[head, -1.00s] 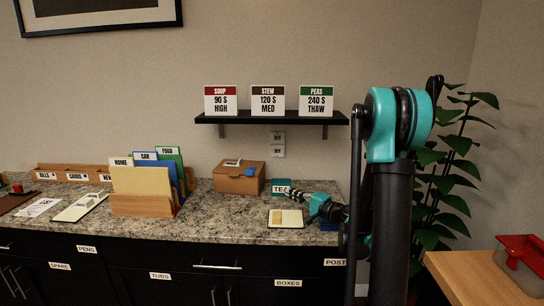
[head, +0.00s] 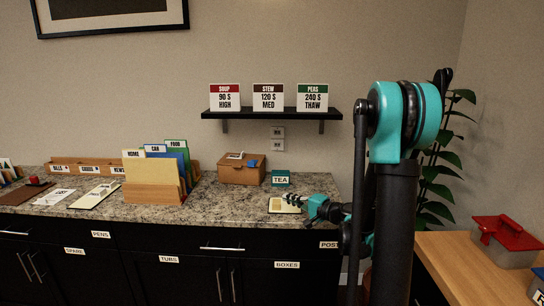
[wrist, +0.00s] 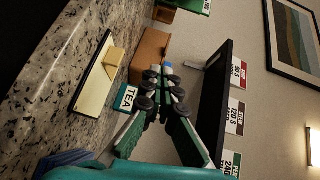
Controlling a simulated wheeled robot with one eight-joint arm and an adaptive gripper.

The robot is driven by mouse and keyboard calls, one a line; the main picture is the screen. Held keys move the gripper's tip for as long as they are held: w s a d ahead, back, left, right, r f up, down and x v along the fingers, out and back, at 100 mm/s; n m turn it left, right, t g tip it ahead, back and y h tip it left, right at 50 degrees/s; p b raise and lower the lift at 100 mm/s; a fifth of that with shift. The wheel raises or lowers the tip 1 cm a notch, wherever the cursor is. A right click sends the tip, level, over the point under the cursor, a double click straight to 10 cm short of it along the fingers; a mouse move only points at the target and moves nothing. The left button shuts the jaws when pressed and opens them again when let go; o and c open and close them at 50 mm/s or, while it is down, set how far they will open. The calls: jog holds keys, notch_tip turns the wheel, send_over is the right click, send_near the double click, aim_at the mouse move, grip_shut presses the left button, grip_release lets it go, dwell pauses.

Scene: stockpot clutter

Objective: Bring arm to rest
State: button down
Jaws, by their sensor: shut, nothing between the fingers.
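My gripper (head: 289,198) is shut and empty at the end of my teal and black arm, low over the right end of the granite counter in the head view. Its fingertips (wrist: 165,75) meet in the wrist view. In the wrist view that tray (wrist: 96,88) lies to the left of the fingers. The green TEA box (head: 281,178) stands behind the gripper, and it also shows in the wrist view (wrist: 126,98) beside the fingers.
A brown box (head: 241,173) stands left of the TEA box. A folder rack (head: 165,190) stands farther left. A black shelf (head: 270,114) with three signs hangs above. A wooden table (head: 450,265) with a red-lidded container (head: 506,240) is at the right, before a plant.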

jog(key=s+d+f+n+g+h, duration=0.1)
jog(key=s+f+n+g+h, duration=0.2)
jog(key=s, duration=0.4)
jog(key=s+f+n+g+h, duration=0.2)
jog(key=s+f, duration=0.2)
jog(key=s, duration=0.4)
jog(key=s+d+f+n+g+h, duration=0.1)
jog(key=s+d+f+h, duration=0.2)
jog(key=s+d, duration=0.2)
jog(key=s+d+f+n+g+h, duration=0.1)
jog(key=s+d+f+h, duration=0.2)
jog(key=s+d, duration=0.3)
jog(key=s+h, duration=0.1)
jog(key=s, duration=0.2)
jog(key=shift+d+n, duration=0.25)
jog(key=shift+n, duration=0.05)
dwell(0.8)
